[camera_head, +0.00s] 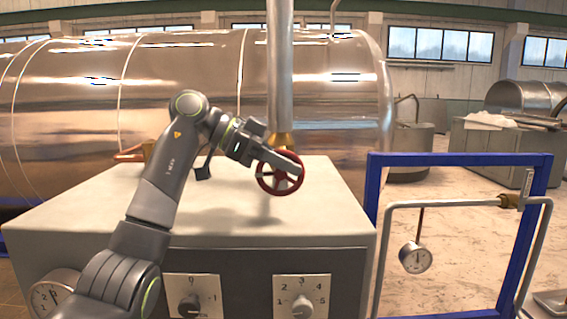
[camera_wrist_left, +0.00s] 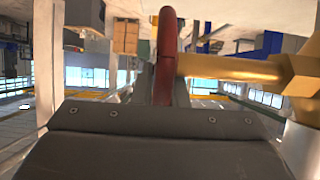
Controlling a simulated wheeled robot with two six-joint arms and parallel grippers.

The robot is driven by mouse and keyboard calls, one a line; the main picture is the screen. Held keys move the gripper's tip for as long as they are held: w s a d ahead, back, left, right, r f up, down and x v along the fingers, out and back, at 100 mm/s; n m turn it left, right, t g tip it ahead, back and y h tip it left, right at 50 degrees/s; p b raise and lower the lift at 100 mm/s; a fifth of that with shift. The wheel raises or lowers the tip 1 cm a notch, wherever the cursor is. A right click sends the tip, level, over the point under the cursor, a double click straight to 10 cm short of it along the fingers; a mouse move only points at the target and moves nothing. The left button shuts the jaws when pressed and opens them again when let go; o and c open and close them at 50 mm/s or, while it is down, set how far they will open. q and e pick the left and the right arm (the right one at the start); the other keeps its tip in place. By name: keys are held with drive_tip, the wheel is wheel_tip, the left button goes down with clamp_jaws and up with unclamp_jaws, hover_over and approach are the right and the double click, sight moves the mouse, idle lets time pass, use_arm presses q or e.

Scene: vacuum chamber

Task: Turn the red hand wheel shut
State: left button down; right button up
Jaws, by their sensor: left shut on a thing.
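The red hand wheel (camera_head: 264,184) is mounted on a brass valve (camera_head: 281,139) at the lower end of a vertical grey pipe, above the light top of a cabinet. My left gripper (camera_head: 285,168) reaches in from the left and is shut on the wheel, its fingers lying across it and hiding part of the rim and hub. In the left wrist view the red wheel (camera_wrist_left: 166,50) shows edge-on between the fingers, with the brass valve stem (camera_wrist_left: 225,67) running to the right. My right gripper is not in view.
The cabinet top (camera_head: 330,215) lies below the wheel, with two dial knobs (camera_head: 190,305) on its front. A large shiny metal tank (camera_head: 180,80) stands behind. A blue frame (camera_head: 375,200) with a pipe and a round gauge (camera_head: 415,257) stands at the right.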

use_arm(q)
drive_tip(key=shift+d+y, duration=0.15)
drive_tip(key=shift+y, duration=0.45)
drive_tip(key=c, duration=1.4)
unclamp_jaws()
drive_tip(key=shift+c, duration=0.2)
drive_tip(key=shift+a+r+b, duration=0.25)
drive_tip(key=shift+a+b, duration=0.15)
drive_tip(key=shift+a, duration=0.15)
drive_tip(key=p+v, duration=0.1)
drive_tip(key=v, duration=1.5)
drive_tip(key=shift+r, duration=0.3)
